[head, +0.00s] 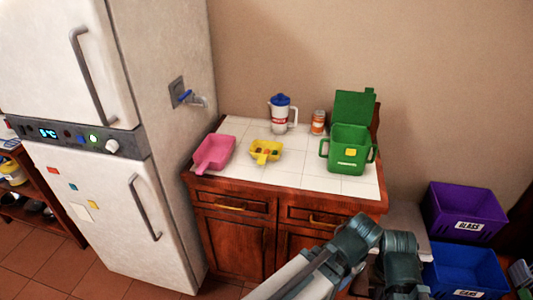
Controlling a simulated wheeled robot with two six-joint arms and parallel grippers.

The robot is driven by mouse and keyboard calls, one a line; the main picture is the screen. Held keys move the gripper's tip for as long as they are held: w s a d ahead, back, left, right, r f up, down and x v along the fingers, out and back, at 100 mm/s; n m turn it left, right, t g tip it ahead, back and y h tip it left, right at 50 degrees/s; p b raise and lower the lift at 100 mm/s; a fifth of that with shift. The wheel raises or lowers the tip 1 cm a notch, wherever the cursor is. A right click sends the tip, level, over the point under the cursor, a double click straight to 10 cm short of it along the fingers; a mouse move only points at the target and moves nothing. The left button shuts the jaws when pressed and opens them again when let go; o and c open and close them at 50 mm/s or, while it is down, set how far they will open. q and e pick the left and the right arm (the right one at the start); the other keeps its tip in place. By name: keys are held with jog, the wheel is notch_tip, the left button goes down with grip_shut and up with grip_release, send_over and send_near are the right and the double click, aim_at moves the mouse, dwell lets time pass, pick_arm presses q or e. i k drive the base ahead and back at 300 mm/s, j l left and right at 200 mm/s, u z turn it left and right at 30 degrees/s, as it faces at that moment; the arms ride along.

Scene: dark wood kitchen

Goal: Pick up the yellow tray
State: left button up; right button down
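The small yellow tray (257,155) sits on the white tiled top of the wooden cabinet, near its middle. It has a short handle towards the front and holds a few small coloured pieces, too small to make out. Nothing touches it from outside. Neither of my grippers shows in the head view; only pale and teal links of my arm show at the bottom, right of centre, in front of the cabinet and well apart from the tray.
A pink scoop-like tray (217,149) lies left of the yellow one. A green lidded bin (347,158), standing open, is at right. A white jug (279,115) and orange can (318,122) stand behind. A fridge (165,130) borders the left; purple (465,205) and blue (465,270) crates are right.

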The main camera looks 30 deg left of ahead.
aim_at(271, 145)
jog(key=i+j+u, duration=0.2)
jog(key=j, duration=0.25)
jog(key=i+j+u, duration=0.2)
jog(key=j, duration=0.2)
jog(key=i+j+u, duration=0.2)
jog(key=j, duration=0.2)
jog(key=u, duration=0.1)
jog(key=z, duration=0.1)
jog(key=k+j, duration=0.05)
